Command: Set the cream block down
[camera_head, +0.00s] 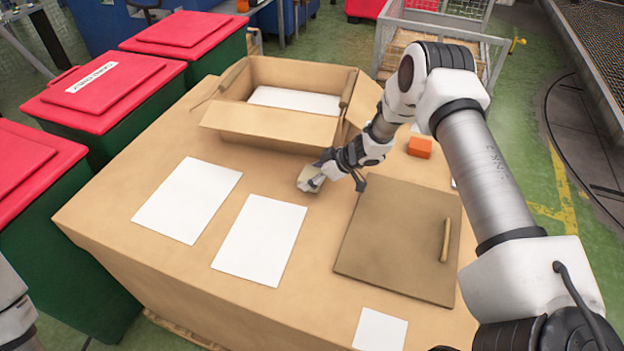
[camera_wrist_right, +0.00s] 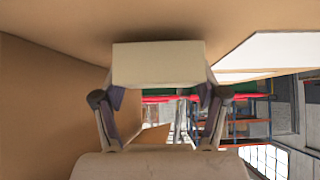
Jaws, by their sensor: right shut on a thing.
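The cream block (camera_head: 305,180) is at the tips of my right gripper (camera_head: 318,177), low over the table just behind a white sheet (camera_head: 260,239). In the right wrist view the block (camera_wrist_right: 158,63) sits between the two fingers (camera_wrist_right: 160,98), which are shut on it. The brown table surface lies close to the block there; I cannot tell whether they touch. My left gripper is out of view.
An open cardboard box (camera_head: 270,122) stands behind the block. An orange block (camera_head: 419,147) and a brown panel with a handle (camera_head: 390,235) lie to the right. More white sheets (camera_head: 188,199) lie on the table (camera_head: 190,275). Red-lidded bins (camera_head: 105,90) stand left.

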